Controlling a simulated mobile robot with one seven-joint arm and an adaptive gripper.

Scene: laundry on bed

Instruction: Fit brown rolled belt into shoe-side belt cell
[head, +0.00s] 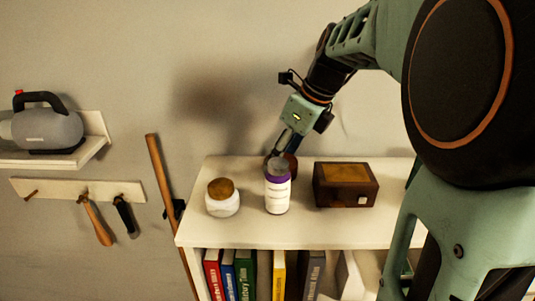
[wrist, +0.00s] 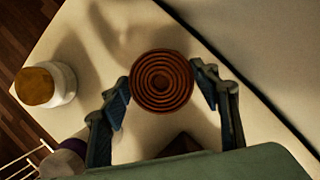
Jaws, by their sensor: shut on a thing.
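The brown rolled belt (wrist: 161,81) is a round coil with its spiral facing my wrist camera. My gripper (wrist: 162,84) has one finger on each side of the coil and is shut on it. In the head view my gripper (head: 286,150) reaches down to the white shelf top behind the purple-and-white bottle. Part of the belt (head: 292,164) shows there, mostly hidden by that bottle. I cannot tell whether the coil touches the shelf top. No belt cell or shoe shows in either view.
A white jar with a brown lid (head: 222,198) and the purple-and-white bottle (head: 277,190) stand in front on the white shelf top (head: 250,235). A dark wooden box (head: 346,184) sits to the right. Books (head: 245,275) fill the shelf below. A broom handle (head: 165,190) leans at left.

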